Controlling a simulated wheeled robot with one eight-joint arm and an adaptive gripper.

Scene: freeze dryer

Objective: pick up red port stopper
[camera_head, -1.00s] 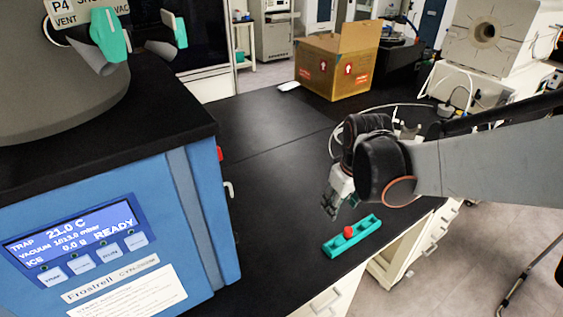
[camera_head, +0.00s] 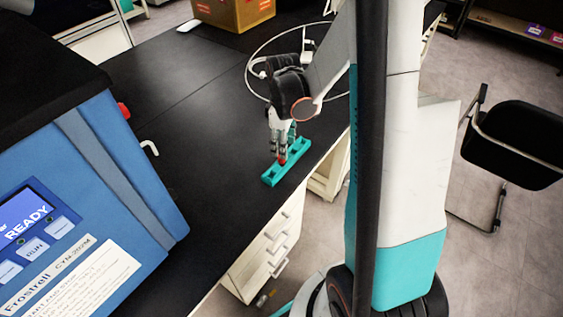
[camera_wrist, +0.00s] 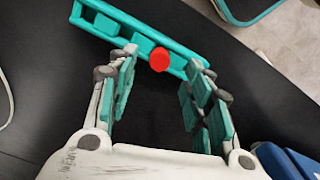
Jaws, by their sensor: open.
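The red port stopper (camera_wrist: 159,59) sits on the teal rack (camera_wrist: 101,24), near the rack's middle. In the head view the stopper (camera_head: 283,161) shows just below my fingertips, on the teal rack (camera_head: 270,179) on the black bench. My gripper (camera_wrist: 166,65) is open, its two teal-padded fingers spread to the left and right of the stopper. In the wrist view the stopper lies between the fingertips, toward their far end. I cannot tell the exact height of the fingertips over the rack.
The blue freeze dryer (camera_head: 110,170) stands at the left of the black bench (camera_head: 190,110). A cardboard box (camera_head: 233,12) is at the back. The rack lies near the bench's right edge, above white drawers (camera_head: 272,240). A black chair (camera_head: 525,145) is on the right.

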